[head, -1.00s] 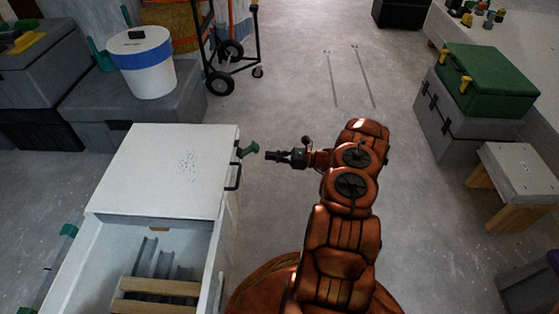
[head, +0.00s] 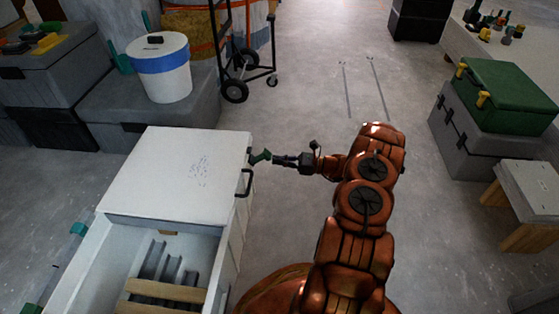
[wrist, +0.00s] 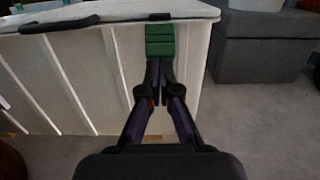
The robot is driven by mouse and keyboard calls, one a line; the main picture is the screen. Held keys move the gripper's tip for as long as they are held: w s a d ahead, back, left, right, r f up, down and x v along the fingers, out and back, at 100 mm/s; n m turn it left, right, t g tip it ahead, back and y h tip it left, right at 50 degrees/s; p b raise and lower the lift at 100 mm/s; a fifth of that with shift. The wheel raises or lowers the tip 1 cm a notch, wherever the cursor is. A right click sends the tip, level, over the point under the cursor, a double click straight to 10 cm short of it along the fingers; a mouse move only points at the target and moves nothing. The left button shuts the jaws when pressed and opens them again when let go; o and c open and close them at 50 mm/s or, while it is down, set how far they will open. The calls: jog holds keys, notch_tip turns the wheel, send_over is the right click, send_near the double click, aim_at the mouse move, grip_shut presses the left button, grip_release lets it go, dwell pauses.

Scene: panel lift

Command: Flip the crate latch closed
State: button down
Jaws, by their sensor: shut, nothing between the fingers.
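The white crate (head: 150,185) stands at left of centre in the head view, with a flat lid over its far part. The green latch (head: 261,157) sticks out from the crate's right side, near the lid edge. In the wrist view the latch (wrist: 160,40) hangs just below the lid's rim. My gripper (head: 277,160) is shut and empty, its tips pointing left at the latch. In the wrist view the closed fingertips (wrist: 160,66) reach the latch's lower end; I cannot tell whether they touch it.
A black handle (head: 245,183) sits on the crate's right side, close to the latch. The crate's near part is open, with wooden slats (head: 165,291) inside. A hand truck (head: 236,85) stands beyond. Bare floor lies right of my arm, before a grey case (head: 465,125) and a stool.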

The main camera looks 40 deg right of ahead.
aim_at(265, 151)
jog(key=shift+r+p, duration=0.3)
jog(key=shift+p, duration=0.15)
jog(key=shift+r+g+h+p, duration=0.3)
jog(key=shift+g+h+p, duration=0.15)
jog(key=shift+p, duration=0.4)
jog(key=r+p, duration=0.1)
jog(key=g+h+p, duration=0.1)
jog(key=p, duration=0.1)
jog(key=r+h+p, duration=0.1)
jog(key=p, duration=0.1)
jog(key=shift+w+a+r+g, duration=0.25)
jog(key=shift+w+a+r, duration=0.1)
jog(key=shift+a, duration=0.05)
jog(key=g+h+p, duration=0.1)
jog(key=p, duration=0.1)
jog(key=w+a+r+h+p, duration=0.1)
jog(key=p, duration=0.1)
jog(key=r+g+h+p, duration=0.1)
jog(key=p, duration=0.1)
jog(key=shift+w+a+r+g, duration=0.15)
jog(key=shift+a+r+g, duration=0.05)
jog(key=shift+a+g, duration=0.1)
jog(key=shift+d+f+b, duration=0.15)
jog(key=shift+f+b, duration=0.4)
jog(key=shift+r, duration=0.1)
